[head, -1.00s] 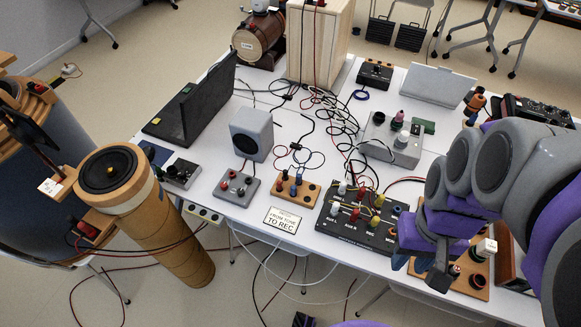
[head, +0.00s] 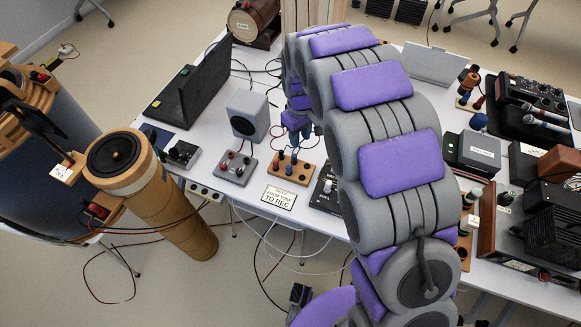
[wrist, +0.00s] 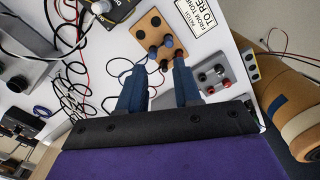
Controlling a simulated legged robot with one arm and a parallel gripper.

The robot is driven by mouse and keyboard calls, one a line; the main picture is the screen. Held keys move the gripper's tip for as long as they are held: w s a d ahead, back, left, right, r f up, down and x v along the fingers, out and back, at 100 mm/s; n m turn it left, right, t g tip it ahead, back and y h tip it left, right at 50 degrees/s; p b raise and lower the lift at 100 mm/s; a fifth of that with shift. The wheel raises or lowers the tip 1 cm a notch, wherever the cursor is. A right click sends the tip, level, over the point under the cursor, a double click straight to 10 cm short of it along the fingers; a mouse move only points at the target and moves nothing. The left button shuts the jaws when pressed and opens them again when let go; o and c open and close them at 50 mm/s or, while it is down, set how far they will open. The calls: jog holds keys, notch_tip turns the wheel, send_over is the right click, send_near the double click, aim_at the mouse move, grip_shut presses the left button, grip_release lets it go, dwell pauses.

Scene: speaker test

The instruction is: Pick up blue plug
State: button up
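The blue plug (wrist: 168,41) stands on a small wooden block (wrist: 147,22) in the wrist view. In the head view the block (head: 306,179) lies near the table's front edge, with the blue plug small and close to my gripper (head: 298,142). In the wrist view my gripper (wrist: 160,64) is open, its two blue fingers apart and pointing at the block. The blue plug appears between and just beyond the fingertips, and I see no grip on it.
A grey box with red and black knobs (head: 235,168) sits just left of the block. A "TO REC" sign (head: 279,197) lies in front. A grey speaker (head: 247,115) stands behind. Black cables (wrist: 70,75) tangle on the table. My arm hides much of the table's middle.

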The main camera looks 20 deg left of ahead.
jog(key=n, duration=0.1)
send_over(289, 166)
jog(key=a, duration=0.2)
notch_tip(289, 166, down, 3)
jog(key=f+b, duration=0.1)
jog(key=f, duration=0.2)
jog(key=d+f, duration=0.1)
jog(key=f, duration=0.3)
jog(key=f+b, duration=0.1)
jog(key=f, duration=0.3)
jog(key=shift+s+d+f+b, duration=0.1)
jog(key=shift+d+f+b, duration=0.05)
jog(key=shift+b, duration=0.15)
jog(key=shift+f, duration=0.2)
jog(key=f+b, duration=0.1)
jog(key=f, duration=0.1)
jog(key=d+f+b, duration=0.1)
jog(key=f, duration=0.2)
jog(key=shift+a+r, duration=0.1)
jog(key=shift+a, duration=0.1)
jog(key=shift+a, duration=0.1)
jog(key=shift+c, duration=0.6)
grip_shut()
